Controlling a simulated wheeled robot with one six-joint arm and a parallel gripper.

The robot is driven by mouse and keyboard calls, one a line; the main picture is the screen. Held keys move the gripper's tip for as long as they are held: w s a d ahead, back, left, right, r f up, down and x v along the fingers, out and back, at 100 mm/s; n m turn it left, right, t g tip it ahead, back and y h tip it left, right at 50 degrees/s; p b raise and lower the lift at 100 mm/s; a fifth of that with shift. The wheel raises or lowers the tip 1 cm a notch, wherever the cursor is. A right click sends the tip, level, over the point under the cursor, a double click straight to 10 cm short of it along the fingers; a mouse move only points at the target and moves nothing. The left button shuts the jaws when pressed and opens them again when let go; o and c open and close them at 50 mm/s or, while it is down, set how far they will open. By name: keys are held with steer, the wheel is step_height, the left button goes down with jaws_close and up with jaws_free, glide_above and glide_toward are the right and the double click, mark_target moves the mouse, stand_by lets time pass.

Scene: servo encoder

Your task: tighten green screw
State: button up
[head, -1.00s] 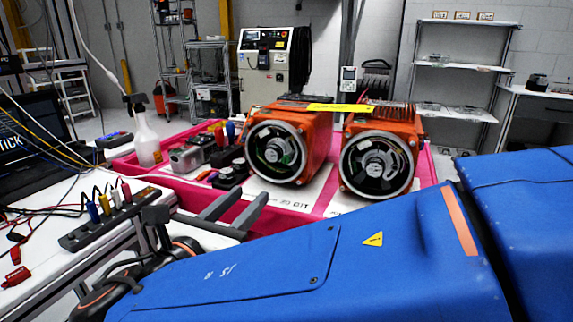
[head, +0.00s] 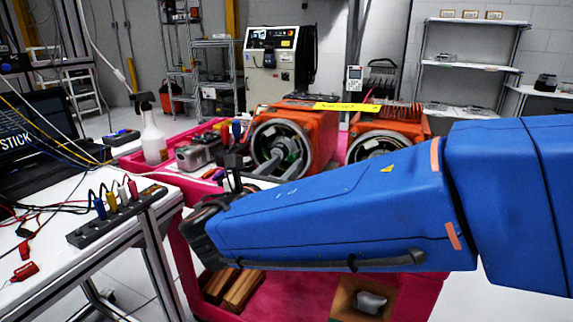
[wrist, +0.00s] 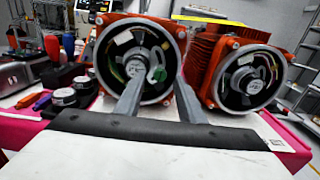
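Two orange motors with open round ends stand side by side, the left motor (head: 318,128) and the right motor (head: 372,125). In the wrist view the left motor (wrist: 112,30) is straight ahead and the right motor (wrist: 228,60) is to its right. A small green part (wrist: 157,74) shows inside the left motor's opening; whether it is the green screw I cannot tell. My gripper (wrist: 162,80) is open and empty, its two grey fingers pointing at that opening and framing the green part.
The motors stand on a pink cart (head: 190,255) with a white top. Tools and black round parts (wrist: 70,95) lie left of the left motor.

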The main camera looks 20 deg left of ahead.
steer(key=shift+w, duration=0.7)
steer(key=shift+c, duration=0.4)
jaws_close()
steer(key=shift+m, duration=0.3)
